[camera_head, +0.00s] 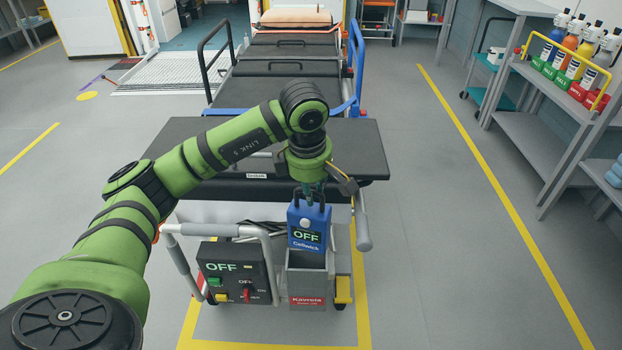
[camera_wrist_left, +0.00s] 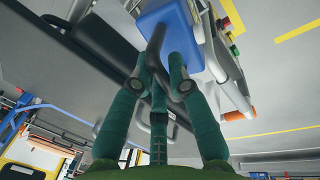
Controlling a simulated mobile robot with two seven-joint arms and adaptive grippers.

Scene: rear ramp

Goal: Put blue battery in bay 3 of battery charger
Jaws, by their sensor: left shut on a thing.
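The blue battery (camera_head: 297,217) hangs upright, its face reading OFF and Cellwick. My left gripper (camera_head: 312,188) is shut on the battery's black handle. In the left wrist view, the teal fingers (camera_wrist_left: 157,82) close around the handle, with the blue battery (camera_wrist_left: 174,37) beyond them. Below the battery is a grey open-topped holder (camera_head: 306,285) with a red Kavrela label. The battery's lower edge overlaps the holder's opening; I cannot tell whether it is inside. No bay number is readable. My right gripper is not in view.
A dark control box (camera_head: 232,272) with OFF lettering, a green button and a red switch is left of the holder. A black-topped cart (camera_head: 350,150) stands behind. Grey shelves (camera_head: 525,105) with coloured bottles stand at the right. The floor between is clear.

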